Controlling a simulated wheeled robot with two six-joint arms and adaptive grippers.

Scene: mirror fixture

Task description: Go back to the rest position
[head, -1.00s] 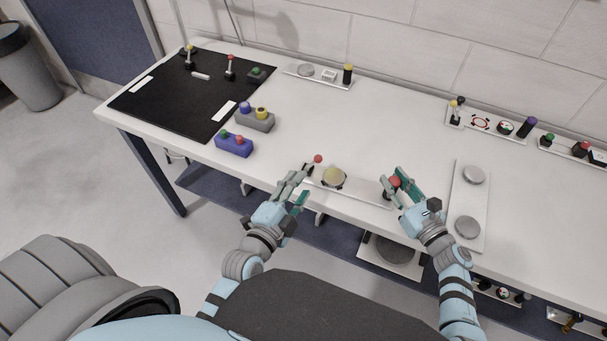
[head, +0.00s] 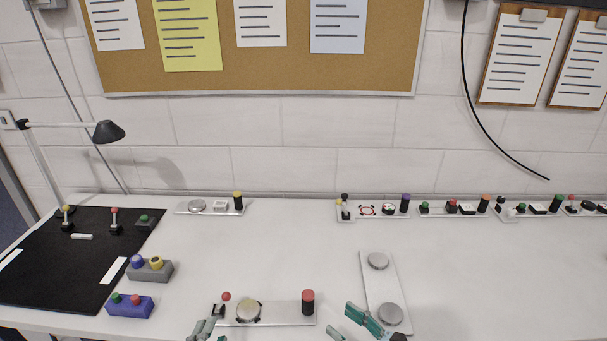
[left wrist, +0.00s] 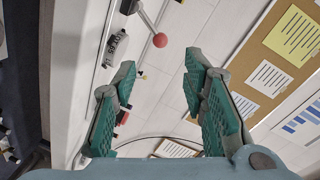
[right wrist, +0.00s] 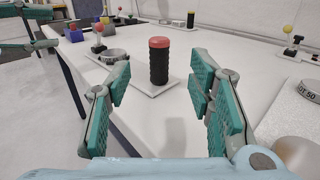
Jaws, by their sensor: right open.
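My left gripper (head: 207,329) shows at the bottom edge of the head view, just in front of a small plate (head: 275,313). In the left wrist view its fingers (left wrist: 160,82) are apart with nothing between them, and the red lever ball (left wrist: 160,40) is beyond them. My right gripper (head: 357,324) is to the right of the plate in the head view. In the right wrist view its fingers (right wrist: 160,82) are open and empty, with the black cylinder with a red top (right wrist: 159,62) standing apart beyond them. Most of both arms is out of the head view.
A round dial (head: 248,311) sits on the plate. A long plate with two discs (head: 377,285) lies right of it. Button boxes (head: 130,306) and a black mat (head: 60,262) are at left. Several control panels (head: 372,211) line the wall. The middle table is clear.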

